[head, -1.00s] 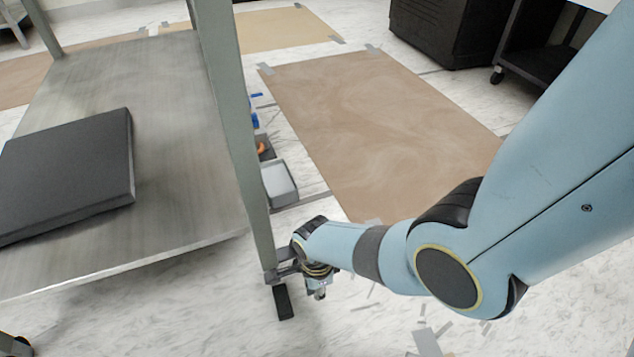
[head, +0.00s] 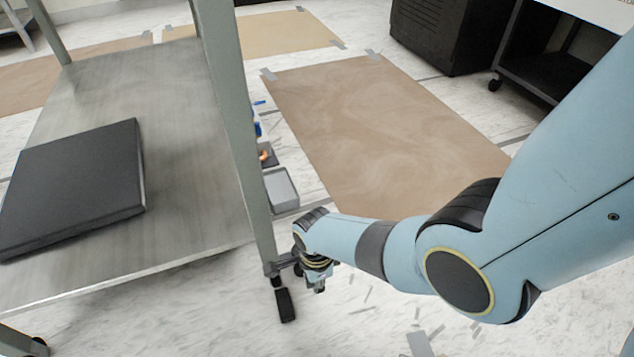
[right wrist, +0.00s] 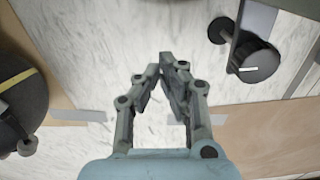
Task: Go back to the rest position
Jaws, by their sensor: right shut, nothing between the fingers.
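My right arm comes in from the right in the head view. Its gripper (head: 319,285) hangs low over the floor, just right of the cart's front leg and caster. In the right wrist view the right gripper (right wrist: 164,62) has its fingertips together, with nothing between them. A caster (right wrist: 254,60) and a cart leg show beyond it at the upper right, apart from the fingers. My left gripper is in neither view.
A metal cart (head: 190,150) with a dark flat box (head: 75,185) on its shelf stands at left. A grey bin (head: 281,188) sits behind its leg. A brown floor sheet (head: 390,130) lies mid-view. A black cabinet (head: 440,35) stands at the back. White floor at lower right holds tape scraps.

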